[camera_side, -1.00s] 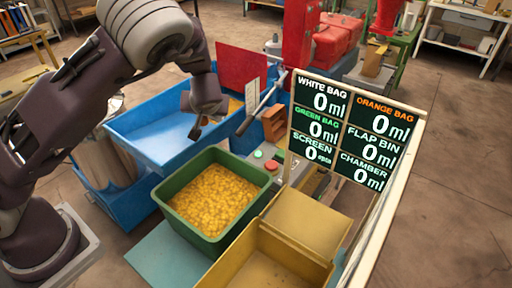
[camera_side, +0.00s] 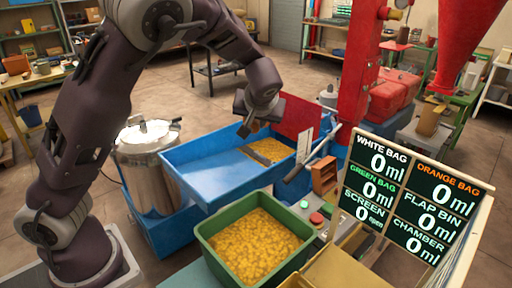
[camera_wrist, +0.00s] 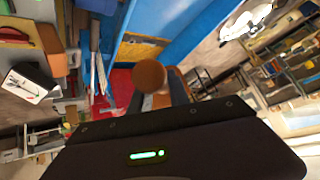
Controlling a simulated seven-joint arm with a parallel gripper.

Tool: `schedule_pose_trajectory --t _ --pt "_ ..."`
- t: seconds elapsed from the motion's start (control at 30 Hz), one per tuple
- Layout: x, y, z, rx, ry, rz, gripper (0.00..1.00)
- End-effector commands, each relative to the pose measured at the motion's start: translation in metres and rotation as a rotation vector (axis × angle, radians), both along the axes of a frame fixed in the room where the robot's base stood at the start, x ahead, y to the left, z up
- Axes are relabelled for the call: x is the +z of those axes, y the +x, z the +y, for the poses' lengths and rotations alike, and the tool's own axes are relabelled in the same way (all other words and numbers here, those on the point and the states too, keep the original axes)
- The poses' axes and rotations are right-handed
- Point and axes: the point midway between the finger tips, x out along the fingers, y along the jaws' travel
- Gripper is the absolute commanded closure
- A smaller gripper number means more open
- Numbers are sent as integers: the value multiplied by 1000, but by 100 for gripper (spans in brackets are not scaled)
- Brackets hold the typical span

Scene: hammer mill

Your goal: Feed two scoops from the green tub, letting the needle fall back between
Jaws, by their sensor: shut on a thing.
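The green tub (camera_side: 210,240), full of yellow grain (camera_side: 255,245), stands at the front centre in the side view. My gripper (camera_side: 244,127) is over the blue tray (camera_side: 195,185), behind the tub and away from it. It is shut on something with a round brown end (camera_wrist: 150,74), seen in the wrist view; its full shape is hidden. A flat grey piece (camera_side: 254,156) shows below the gripper in the tray, beside some yellow grain; I cannot tell whether it is part of the held thing. No needle can be made out.
A display board (camera_side: 415,195) at right reads 0 on every line. A red panel (camera_side: 298,118) and a lever (camera_side: 315,150) stand at the tray's right end. A steel drum (camera_side: 148,170) stands left.

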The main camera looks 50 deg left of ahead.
Motion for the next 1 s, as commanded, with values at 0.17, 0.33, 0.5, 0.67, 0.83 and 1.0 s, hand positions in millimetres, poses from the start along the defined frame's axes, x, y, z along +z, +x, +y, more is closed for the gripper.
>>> schedule_pose_trajectory --t 0.17,0.33,0.5,0.67,0.83,1.0 --pt "13 -5 -13 -9 -14 17 100" --pt "3 -20 -44 -19 -30 34 100" --pt "-7 -47 -88 -39 -56 61 100" --pt "-12 -93 -144 -79 -93 101 100" --pt "-6 -164 -197 -147 -136 157 100" --pt "5 -218 -220 -205 -162 201 100"
